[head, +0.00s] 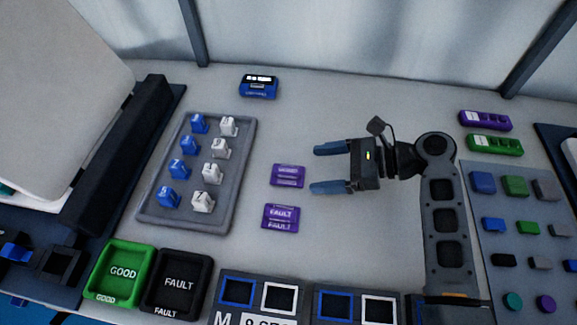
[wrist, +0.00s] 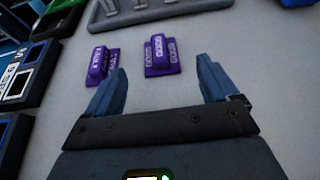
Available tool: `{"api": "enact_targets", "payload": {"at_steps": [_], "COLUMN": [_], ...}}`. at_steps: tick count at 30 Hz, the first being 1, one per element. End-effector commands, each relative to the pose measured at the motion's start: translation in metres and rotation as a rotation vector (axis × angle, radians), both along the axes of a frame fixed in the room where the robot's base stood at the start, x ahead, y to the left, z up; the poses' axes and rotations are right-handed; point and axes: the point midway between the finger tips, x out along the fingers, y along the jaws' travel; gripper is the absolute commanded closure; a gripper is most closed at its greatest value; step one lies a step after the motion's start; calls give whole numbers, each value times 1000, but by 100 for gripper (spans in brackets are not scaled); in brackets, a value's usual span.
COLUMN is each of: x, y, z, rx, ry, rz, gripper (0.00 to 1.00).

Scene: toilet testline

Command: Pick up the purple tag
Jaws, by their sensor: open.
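Two purple tags lie on the grey table. The upper one (head: 288,175) reads GOOD in the wrist view (wrist: 161,56). The lower one (head: 281,217) reads FAULT, and it also shows in the wrist view (wrist: 101,66). My gripper (head: 314,168) is open and empty, its blue fingers pointing left in the head view, just right of the GOOD tag. In the wrist view my gripper (wrist: 160,68) has the GOOD tag ahead, between the lines of its fingers. The FAULT tag is just beyond the left fingertip. Neither tag is touched, as far as I can see.
A grey tray (head: 233,190) of blue and white pieces stands left. A green GOOD bin (head: 121,272) and a black FAULT bin (head: 178,284) are at front left. A blue device (head: 259,86) sits at the back. Purple (head: 485,121) and green (head: 494,145) blocks lie right.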

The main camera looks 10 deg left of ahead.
Motion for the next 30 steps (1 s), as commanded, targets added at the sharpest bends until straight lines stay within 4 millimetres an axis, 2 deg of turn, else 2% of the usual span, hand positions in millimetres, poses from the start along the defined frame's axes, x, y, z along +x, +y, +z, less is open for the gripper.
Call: {"api": "enact_targets", "payload": {"at_steps": [12, 21, 30], "x": [1, 1, 1], "y": [47, 51, 51], "z": [-20, -23, -23], "rx": [0, 0, 0], "ry": [0, -1, -1], "rz": [1, -2, -2], "gripper": [13, 13, 41]}}
